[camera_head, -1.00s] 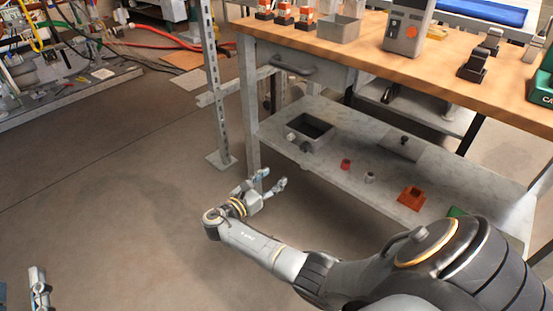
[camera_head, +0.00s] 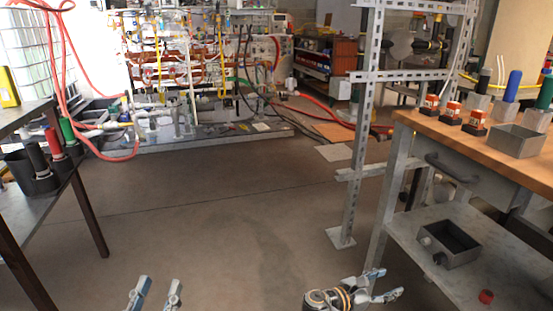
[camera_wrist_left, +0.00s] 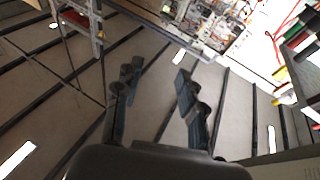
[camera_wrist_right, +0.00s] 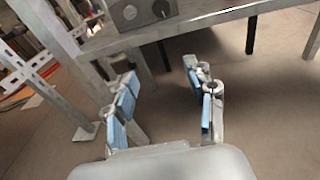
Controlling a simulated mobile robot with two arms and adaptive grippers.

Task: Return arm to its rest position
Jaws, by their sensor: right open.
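My right gripper (camera_head: 382,285) is at the bottom of the head view, in front of the workbench's left leg. Its fingers are spread with nothing between them; the right wrist view also shows the two blue-padded fingers apart (camera_wrist_right: 160,95). My left gripper (camera_head: 155,293) shows at the bottom edge of the head view, left of centre, over bare floor. Its two fingers stand apart and empty, as they do in the left wrist view (camera_wrist_left: 155,90). Most of both arms is out of the head view.
A wooden-topped workbench (camera_head: 470,140) with a lower metal shelf (camera_head: 415,236) stands on the right. A perforated metal post (camera_head: 360,150) is beside it. A dark table (camera_head: 70,180) stands at left. A pipe rig (camera_head: 190,60) is at the back. The middle floor (camera_head: 220,210) is clear.

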